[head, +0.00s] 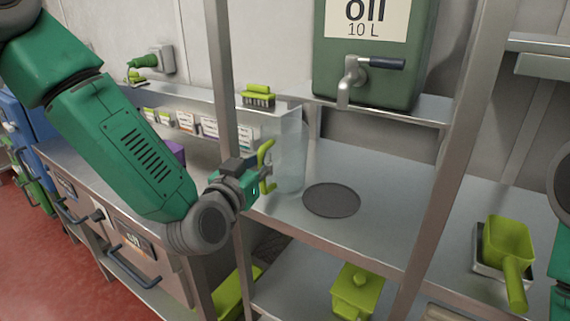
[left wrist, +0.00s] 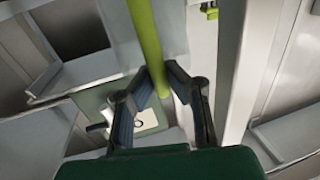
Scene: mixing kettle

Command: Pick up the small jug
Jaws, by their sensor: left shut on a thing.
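The small jug (head: 290,152) is clear, with a light green handle (head: 265,152) on its left side. It is upright at the steel counter, left of a dark round pad; I cannot tell whether its base touches the counter. My left gripper (head: 265,180) is shut on the jug's handle. In the left wrist view the green handle (left wrist: 148,40) runs down between the fingers of my left gripper (left wrist: 155,82). Of my right arm only parts show at the right edge; its gripper is out of view.
A green oil container (head: 375,70) with a tap (head: 350,75) stands on a raised shelf behind. The dark round pad (head: 331,200) lies on the counter. Steel posts (head: 440,180) rise in front. A green scoop (head: 508,250) is at right, a brush (head: 258,95) at back.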

